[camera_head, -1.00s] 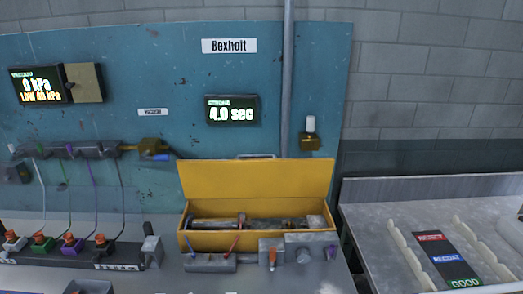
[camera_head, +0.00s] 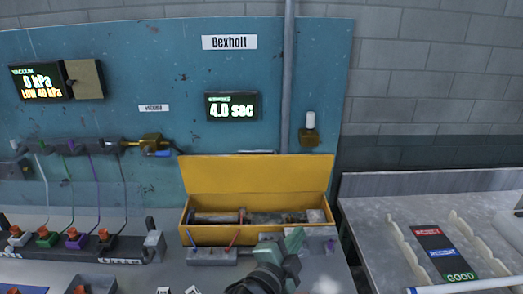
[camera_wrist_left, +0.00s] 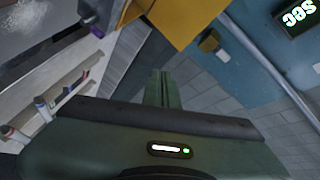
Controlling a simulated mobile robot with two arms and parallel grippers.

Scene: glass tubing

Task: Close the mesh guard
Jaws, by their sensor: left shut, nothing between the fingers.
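The guard shows as a yellow box whose yellow lid (camera_head: 258,174) stands raised at the back of the yellow trough (camera_head: 205,234). A thin grey handle (camera_head: 257,152) shows at the lid's top edge. Dark grey and metal parts lie inside the open trough. My left gripper (camera_head: 286,243) is in front of the trough's right part and covers some of the fixtures there. Its fingers (camera_wrist_left: 162,88) are shut and empty in the left wrist view, where the yellow lid (camera_wrist_left: 190,20) is at the top, apart from the fingertips. My right gripper is not seen.
A blue panel (camera_head: 130,80) with displays stands behind. A switch block with coloured bases (camera_head: 73,238) is at left. A tray with REJECT, RECOAT and GOOD labels (camera_head: 440,252) is on the right-hand bench. A small grey block with coloured levers (camera_head: 208,257) is before the trough.

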